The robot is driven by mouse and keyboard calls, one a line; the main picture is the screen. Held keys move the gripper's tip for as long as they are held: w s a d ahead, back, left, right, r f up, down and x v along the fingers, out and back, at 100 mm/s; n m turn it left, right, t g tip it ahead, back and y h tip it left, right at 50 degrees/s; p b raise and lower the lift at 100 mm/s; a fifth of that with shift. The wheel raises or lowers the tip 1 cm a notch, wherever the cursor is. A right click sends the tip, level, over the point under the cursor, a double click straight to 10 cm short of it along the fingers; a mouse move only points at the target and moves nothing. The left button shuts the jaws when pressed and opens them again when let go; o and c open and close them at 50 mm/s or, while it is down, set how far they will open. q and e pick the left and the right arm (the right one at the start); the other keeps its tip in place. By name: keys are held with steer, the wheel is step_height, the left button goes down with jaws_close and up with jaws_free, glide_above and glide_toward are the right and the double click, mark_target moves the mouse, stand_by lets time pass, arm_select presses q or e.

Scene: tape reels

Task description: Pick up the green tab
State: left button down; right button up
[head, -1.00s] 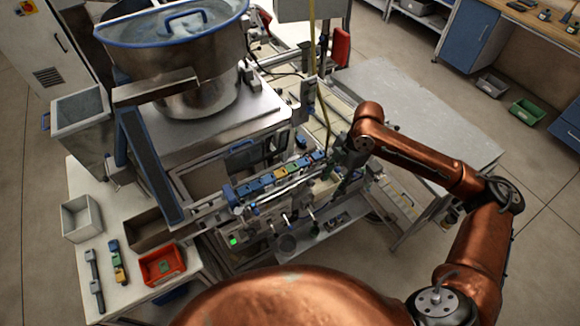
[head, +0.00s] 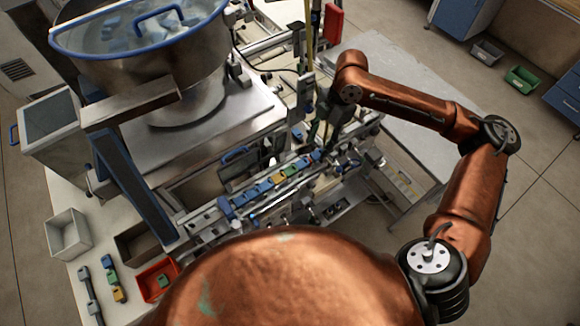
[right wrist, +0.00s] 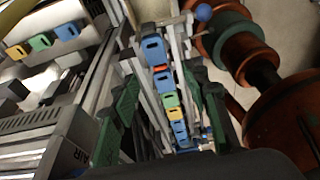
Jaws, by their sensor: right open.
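A green tab (head: 290,170) sits in a row of blue and yellow tabs on a slanting rail in the head view. In the right wrist view the green tab (right wrist: 171,99) lies between a blue tab (right wrist: 164,80) and a yellow tab (right wrist: 174,113). My right gripper (head: 327,134) is above the right end of the row, apart from the green tab. In the right wrist view its two green fingers stand apart on either side of the row, and the gripper (right wrist: 167,92) is open and empty. My left gripper is not in view.
A steel bowl feeder (head: 150,60) stands left of the rail. A red bin (head: 157,281) holding a green piece, a white bin (head: 67,233) and strips with coloured tabs are at lower left. A grey table (head: 385,65) lies behind my right arm.

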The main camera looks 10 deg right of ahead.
steer(key=p, duration=0.1)
glide_toward(291, 170)
steer(key=f, duration=0.1)
steer(key=w+d+f, duration=0.1)
steer(key=shift+d+f, duration=0.15)
steer(key=shift+f, duration=0.25)
steer(key=shift+s+a, duration=0.3)
steer(key=shift+a, duration=0.2)
steer(key=shift+s+a, duration=0.3)
steer(key=shift+a, duration=0.2)
steer(key=shift+a+f, duration=0.1)
steer(key=shift+f, duration=0.2)
steer(key=p+x, duration=0.1)
steer(key=x, duration=0.2)
steer(key=shift+f, duration=0.25)
steer(key=shift+a+f, duration=0.1)
steer(key=shift+f, duration=0.4)
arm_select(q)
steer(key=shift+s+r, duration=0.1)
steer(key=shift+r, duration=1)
arm_select(e)
steer(key=c, duration=0.8)
